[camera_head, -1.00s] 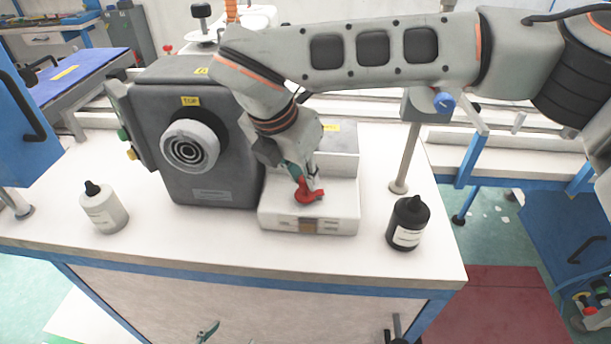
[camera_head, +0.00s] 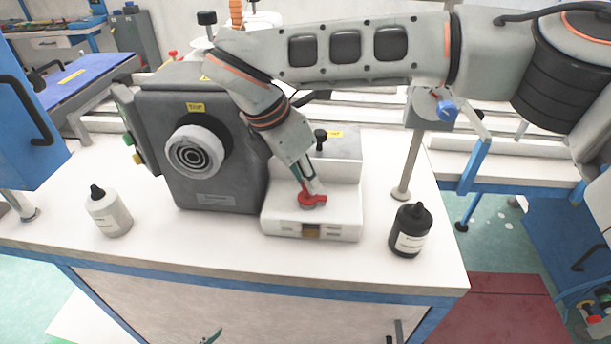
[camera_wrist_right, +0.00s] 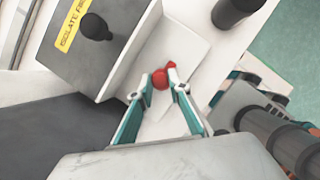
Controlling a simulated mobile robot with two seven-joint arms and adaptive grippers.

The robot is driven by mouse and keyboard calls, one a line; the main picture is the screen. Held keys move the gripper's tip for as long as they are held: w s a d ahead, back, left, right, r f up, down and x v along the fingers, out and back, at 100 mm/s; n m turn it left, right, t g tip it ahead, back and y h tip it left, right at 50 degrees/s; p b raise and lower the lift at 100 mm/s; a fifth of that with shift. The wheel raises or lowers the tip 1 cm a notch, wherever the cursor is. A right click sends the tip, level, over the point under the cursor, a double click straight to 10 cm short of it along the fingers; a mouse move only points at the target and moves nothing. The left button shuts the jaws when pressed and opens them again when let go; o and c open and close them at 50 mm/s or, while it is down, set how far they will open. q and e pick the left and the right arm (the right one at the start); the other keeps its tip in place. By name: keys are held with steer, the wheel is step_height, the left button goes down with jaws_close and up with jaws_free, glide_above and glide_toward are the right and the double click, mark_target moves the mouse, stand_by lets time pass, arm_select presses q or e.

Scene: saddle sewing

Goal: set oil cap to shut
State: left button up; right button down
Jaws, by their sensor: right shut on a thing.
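The red oil cap (camera_head: 311,201) sits on top of the low front part of the white machine base (camera_head: 285,229). My right gripper (camera_head: 313,193) reaches down to it from above, its fingers shut on the cap. In the right wrist view the red cap (camera_wrist_right: 161,78) shows between the two fingertips (camera_wrist_right: 161,76), with a red bit sticking out past the right one. The fingers hide part of the cap. My left gripper is not clearly seen; only a small greenish tip (camera_head: 210,336) shows at the bottom edge of the head view.
A black bottle (camera_head: 410,230) stands right of the machine and a white bottle (camera_head: 108,212) stands at the left. A grey motor housing (camera_head: 215,185) with a round handwheel is close on the left of my right gripper. The table front is clear.

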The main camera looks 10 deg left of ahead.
steer(key=c, duration=1.9)
jaws_free()
step_height(320, 180, up, 10)
